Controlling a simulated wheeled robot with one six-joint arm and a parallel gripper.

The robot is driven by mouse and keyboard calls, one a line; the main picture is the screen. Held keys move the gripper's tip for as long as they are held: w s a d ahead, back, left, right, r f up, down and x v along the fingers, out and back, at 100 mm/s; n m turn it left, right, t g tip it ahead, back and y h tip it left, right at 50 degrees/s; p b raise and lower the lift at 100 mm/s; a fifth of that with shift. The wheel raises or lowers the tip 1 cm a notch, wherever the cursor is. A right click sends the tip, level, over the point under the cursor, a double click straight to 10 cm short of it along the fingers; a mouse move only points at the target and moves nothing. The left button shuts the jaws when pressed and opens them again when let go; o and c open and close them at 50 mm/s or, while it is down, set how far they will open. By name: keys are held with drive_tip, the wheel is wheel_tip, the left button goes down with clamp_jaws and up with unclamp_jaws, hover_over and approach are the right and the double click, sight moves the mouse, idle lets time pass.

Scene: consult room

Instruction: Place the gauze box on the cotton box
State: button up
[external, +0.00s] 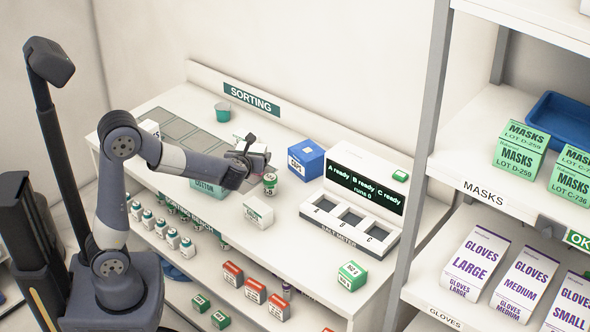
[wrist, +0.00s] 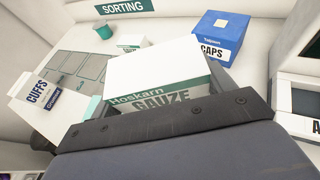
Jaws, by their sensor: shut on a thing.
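My gripper (external: 246,156) is shut on the gauze box, a white box with a green band. The gauze box (wrist: 150,78) fills the middle of the wrist view, its lettering facing me. In the external view it is mostly hidden behind my gripper, with a pale part (external: 259,148) showing. The cotton box (external: 208,190) is teal with a pale label and stands on the table, partly covered by my forearm. My gripper is up and to the right of it in the picture. The exact height of the gauze box above the table is unclear.
A blue caps box (external: 305,160) stands to the right, near the A/B/C meter (external: 350,212). A small green-and-white jar (external: 270,184) and a white box (external: 258,211) are close by. A teal cup (external: 222,112) stands behind. A cuffs box (wrist: 45,105) is at left.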

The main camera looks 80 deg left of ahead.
drive_tip(key=s+a+r+n+g, duration=0.1)
drive_tip(key=s+a+n+g, duration=0.1)
drive_tip(key=s+a, duration=0.3)
drive_tip(key=s+a+r+n+g, duration=0.1)
drive_tip(key=s+a+g, duration=0.1)
drive_tip(key=s, duration=0.6)
drive_tip(key=f, duration=0.2)
drive_tip(key=f+b, duration=0.1)
drive_tip(key=f, duration=0.2)
drive_tip(key=shift+a+f+b, duration=0.3)
drive_tip(key=shift+f+b, duration=0.05)
drive_tip(key=shift+y, duration=0.3)
drive_tip(key=shift+f+b, duration=0.4)
drive_tip(key=shift+f, duration=1.9)
drive_tip(key=shift+f, duration=0.15)
drive_tip(key=shift+f+b, duration=0.15)
drive_tip(key=shift+b, duration=0.15)
drive_tip(key=o, duration=1)
